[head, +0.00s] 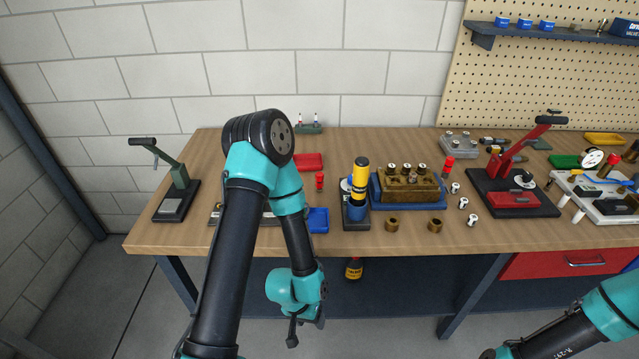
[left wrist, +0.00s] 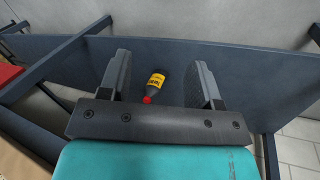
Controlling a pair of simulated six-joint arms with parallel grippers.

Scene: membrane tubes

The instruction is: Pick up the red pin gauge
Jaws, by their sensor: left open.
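Two small red upright pieces stand on the wooden table in the head view. One red piece (head: 319,181) is left of the yellow-and-black bottle, and another red piece (head: 448,164) is right of the brass block. I cannot tell which is the red pin gauge. My left gripper (head: 302,332) hangs low in front of the table, below its top and away from both pieces. In the left wrist view its jaws (left wrist: 160,65) are open and empty. My right arm shows at the bottom right, its gripper out of view.
A bottle (head: 354,268) lies under the table; it shows beyond the jaws in the left wrist view (left wrist: 155,84). On the tabletop (head: 280,243) are a blue tray (head: 318,220), a red tray (head: 308,162), a brass block (head: 408,188) and a red press (head: 512,180).

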